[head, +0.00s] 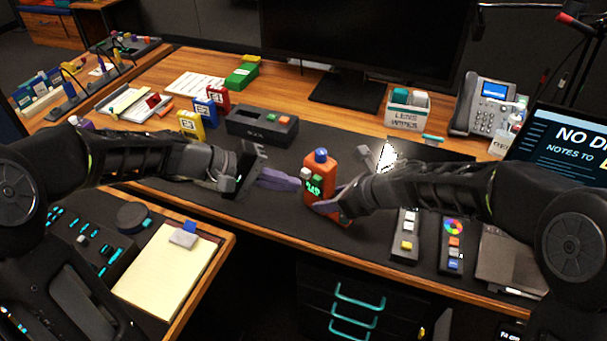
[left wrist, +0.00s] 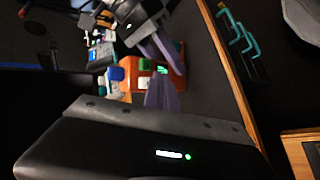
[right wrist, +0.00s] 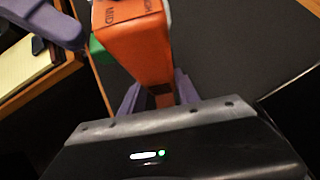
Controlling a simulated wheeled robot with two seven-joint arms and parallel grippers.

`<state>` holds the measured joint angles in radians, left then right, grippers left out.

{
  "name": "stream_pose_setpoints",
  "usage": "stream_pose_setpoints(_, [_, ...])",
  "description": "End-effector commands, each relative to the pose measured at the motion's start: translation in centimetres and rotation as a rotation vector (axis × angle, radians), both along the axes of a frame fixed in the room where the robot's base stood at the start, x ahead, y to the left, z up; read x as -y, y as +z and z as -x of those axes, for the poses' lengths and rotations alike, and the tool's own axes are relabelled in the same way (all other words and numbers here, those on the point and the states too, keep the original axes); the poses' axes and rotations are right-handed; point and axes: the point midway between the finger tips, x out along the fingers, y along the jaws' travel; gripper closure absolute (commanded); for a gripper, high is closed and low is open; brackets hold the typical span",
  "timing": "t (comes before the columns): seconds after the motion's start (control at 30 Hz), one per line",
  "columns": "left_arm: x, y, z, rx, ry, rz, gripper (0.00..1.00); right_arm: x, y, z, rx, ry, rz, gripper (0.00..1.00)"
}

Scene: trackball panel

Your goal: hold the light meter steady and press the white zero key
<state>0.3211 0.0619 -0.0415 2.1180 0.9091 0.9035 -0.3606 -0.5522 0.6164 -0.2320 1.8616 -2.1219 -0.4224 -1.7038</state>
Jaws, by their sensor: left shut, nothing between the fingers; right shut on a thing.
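The orange light meter (head: 338,171) stands near the desk's front edge, with a blue knob on top, a white key (head: 306,172) and a lit green display (head: 314,187). My right gripper (head: 326,207) is shut on its lower body; the right wrist view shows the orange body (right wrist: 135,45) between the purple fingers. My left gripper (head: 297,183) is shut and empty, its fingertips just left of the meter, close below the white key.
A grey box with colored buttons (head: 262,127) sits behind my left gripper. A lens wipes box (head: 407,108), a phone (head: 487,108) and small control panels (head: 405,238) are to the right. The dark mat (head: 270,215) before the meter is clear.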

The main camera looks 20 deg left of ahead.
Motion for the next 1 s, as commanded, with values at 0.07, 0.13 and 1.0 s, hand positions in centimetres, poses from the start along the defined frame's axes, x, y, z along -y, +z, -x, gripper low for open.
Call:
stream_pose_setpoints(0.07, [0.0,0.0,-0.1,0.000,0.000,0.000,1.00,0.0,0.0,0.0,0.000,0.000,0.000,1.00])
stream_pose_setpoints(0.13, [0.1,0.0,-0.2,0.000,-0.001,0.000,1.00,0.0,0.0,0.0,0.000,0.000,0.000,1.00])
stream_pose_setpoints(1.0, [0.5,0.0,-1.0,0.000,0.000,0.000,1.00,0.0,0.0,0.0,0.000,0.000,0.000,1.00])
